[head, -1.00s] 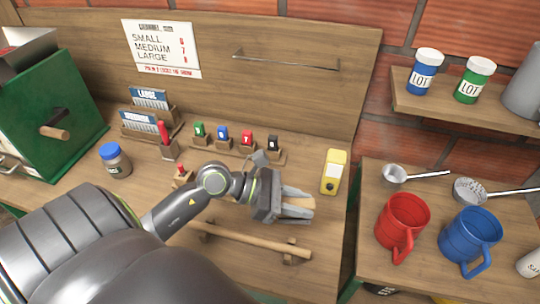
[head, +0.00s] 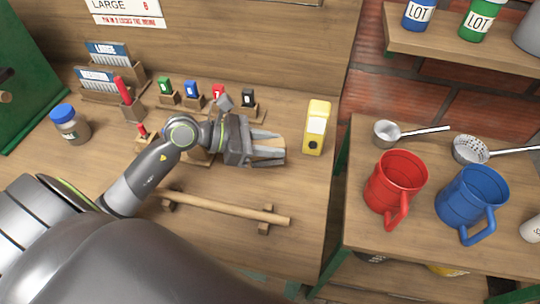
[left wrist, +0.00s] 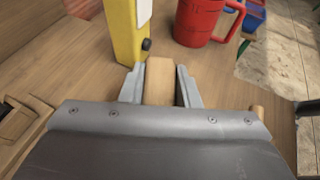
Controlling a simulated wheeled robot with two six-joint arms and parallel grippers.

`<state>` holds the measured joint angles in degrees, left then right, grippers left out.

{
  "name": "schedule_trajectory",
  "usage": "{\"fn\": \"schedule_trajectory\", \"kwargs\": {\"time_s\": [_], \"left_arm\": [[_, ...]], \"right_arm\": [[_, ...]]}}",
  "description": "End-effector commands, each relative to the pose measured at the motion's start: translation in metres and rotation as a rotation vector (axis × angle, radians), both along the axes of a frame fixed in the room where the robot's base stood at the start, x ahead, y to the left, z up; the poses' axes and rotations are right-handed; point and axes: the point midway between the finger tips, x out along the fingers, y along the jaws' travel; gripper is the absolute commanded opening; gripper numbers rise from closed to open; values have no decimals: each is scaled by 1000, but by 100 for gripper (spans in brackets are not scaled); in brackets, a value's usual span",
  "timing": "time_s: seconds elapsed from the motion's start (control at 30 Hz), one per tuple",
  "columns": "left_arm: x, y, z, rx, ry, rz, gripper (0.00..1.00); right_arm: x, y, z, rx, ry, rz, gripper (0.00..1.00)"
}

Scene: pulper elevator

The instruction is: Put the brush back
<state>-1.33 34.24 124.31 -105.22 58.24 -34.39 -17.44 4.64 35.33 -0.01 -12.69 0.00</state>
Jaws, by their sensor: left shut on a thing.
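My left gripper (head: 270,150) is shut on a pale wooden piece, apparently the brush (left wrist: 159,82), over the right part of the wooden bench. Only its plain wooden part shows between the two grey fingers in the left wrist view; no bristles are visible. In the head view the fingers point right, towards a yellow device (head: 316,128), with a small gap. I cannot tell whether the wooden piece touches the bench. My right gripper is not in view.
A wooden rod on two supports (head: 225,207) lies in front of the gripper. Several coloured stamps in wooden holders (head: 205,95) stand behind it. A blue-lidded jar (head: 70,124) is at left. Red (head: 395,183) and blue (head: 470,200) mugs stand on the right table.

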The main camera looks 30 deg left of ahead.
Motion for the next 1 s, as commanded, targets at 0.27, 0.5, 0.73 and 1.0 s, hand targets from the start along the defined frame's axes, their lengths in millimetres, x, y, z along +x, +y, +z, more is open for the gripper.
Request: {"fn": "schedule_trajectory", "kwargs": {"time_s": [0.27, 0.5, 0.73, 1.0], "left_arm": [[0, 0, -35, -3, 1, 1, 11], [0, 0, -39, 0, -1, 0, 11], [0, 0, -43, 1, -1, 0, 33], [0, 0, -42, 1, -1, 0, 51]], "right_arm": [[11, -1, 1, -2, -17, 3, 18], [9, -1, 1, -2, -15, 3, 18], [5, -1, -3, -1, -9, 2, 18], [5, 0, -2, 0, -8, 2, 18]]}}
